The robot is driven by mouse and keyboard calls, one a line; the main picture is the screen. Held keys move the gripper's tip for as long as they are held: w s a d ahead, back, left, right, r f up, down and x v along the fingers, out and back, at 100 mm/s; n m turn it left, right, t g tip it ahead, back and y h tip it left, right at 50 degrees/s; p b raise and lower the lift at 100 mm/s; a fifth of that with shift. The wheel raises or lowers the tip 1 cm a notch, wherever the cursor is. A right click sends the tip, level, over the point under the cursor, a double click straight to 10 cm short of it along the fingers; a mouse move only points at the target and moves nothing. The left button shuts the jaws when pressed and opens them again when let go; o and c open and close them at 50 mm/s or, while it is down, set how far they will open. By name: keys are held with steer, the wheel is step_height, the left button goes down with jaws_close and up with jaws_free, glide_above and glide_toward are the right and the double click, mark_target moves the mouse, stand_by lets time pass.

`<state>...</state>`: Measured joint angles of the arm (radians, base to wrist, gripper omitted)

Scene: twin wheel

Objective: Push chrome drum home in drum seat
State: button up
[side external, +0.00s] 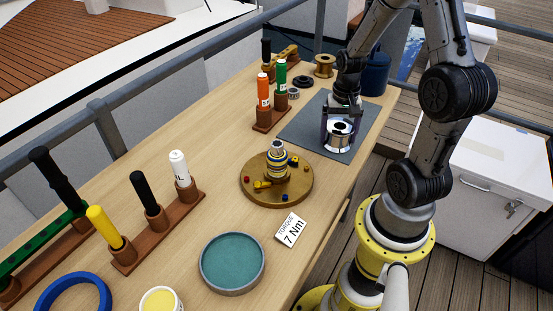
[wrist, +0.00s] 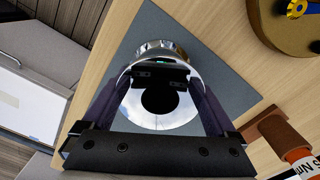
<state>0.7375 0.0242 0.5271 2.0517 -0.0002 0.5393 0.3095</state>
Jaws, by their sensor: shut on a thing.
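The chrome drum (side external: 339,140) is a shiny ring-like cylinder with a dark round bore. It is over the grey mat (side external: 301,128); I cannot tell whether it touches the mat. My gripper (side external: 338,126) is shut on the drum, one finger on each side. In the wrist view the drum (wrist: 178,112) fills the space between my fingers, its bore facing the camera. A round brass base (side external: 256,199) carries an upright banded post (side external: 277,160), apparently where the drum seat is. The base shows only partly in the wrist view (wrist: 265,30). The drum is apart from it.
Small blue, red and yellow pieces sit on the brass base. A wooden rack with orange (side external: 263,91) and green (side external: 280,76) bottles stands beside the mat. A torque card (side external: 291,230) and teal dish (side external: 232,263) lie nearer. Bench is clear between mat and base.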

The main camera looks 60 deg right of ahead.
mark_target(340, 122)
jaws_close()
steer(key=shift+w+d+r, duration=0.1)
steer(key=shift+r, duration=2)
